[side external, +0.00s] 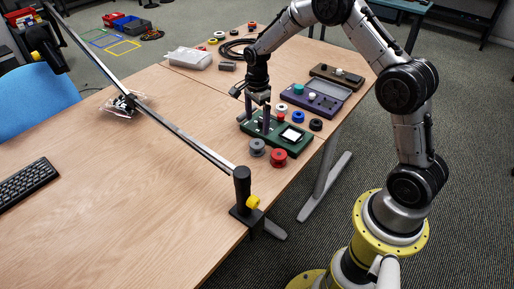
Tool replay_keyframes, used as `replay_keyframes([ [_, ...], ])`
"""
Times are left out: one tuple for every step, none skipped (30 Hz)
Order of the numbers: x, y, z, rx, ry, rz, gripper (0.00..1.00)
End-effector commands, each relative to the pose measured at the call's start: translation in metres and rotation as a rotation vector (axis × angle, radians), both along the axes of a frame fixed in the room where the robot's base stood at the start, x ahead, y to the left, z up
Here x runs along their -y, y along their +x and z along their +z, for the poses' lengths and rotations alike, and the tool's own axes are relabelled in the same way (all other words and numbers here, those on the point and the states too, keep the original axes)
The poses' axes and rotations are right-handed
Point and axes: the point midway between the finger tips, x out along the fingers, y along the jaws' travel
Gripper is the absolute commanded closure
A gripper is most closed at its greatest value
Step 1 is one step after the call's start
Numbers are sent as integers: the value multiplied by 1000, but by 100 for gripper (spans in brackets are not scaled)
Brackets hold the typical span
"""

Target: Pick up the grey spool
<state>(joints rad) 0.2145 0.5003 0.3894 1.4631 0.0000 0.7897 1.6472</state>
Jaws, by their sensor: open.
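The grey spool (257,147) stands upright on the wooden table at the near-left edge of a green case. A red spool (278,157) stands close to its right, nearer the camera. My gripper (258,120) points down over the left part of the green case (300,145), behind the grey spool in the picture. Its jaws are open, with the two fingers apart. The fingers are apart from the grey spool, which shows clear of them. Whether anything lies between the fingertips is too small to tell.
A black clamp post (242,188) with a long slanting bar stands in front. A purple case (316,102) and a brown case (337,78) lie behind. Small white, blue and black spools (315,125) sit near the green case.

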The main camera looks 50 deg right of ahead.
Motion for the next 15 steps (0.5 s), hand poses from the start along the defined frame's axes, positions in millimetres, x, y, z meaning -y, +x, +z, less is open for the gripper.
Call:
replay_keyframes([
  [-1,-1,-12,-5,1,1,0],
  [-1,-1,-18,-6,2,1,0],
  [-1,-1,-25,-5,1,1,0],
  [-1,-1,-30,-5,1,1,0],
  [-1,-1,-35,-3,1,1,0],
  [-1,-1,-40,-3,1,1,0],
  [-1,-1,-44,-3,1,1,0],
  [-1,0,-47,-2,1,1,0],
  [-1,0,-50,-1,0,2,0],
  [-1,0,-51,-1,0,2,0],
  [-1,0,-53,0,0,2,0],
  [-1,0,-54,0,0,2,0],
  [-1,-1,-56,-1,0,2,0],
  [-1,-1,-58,-1,0,2,0],
  [-1,-1,-63,-2,1,2,0],
])
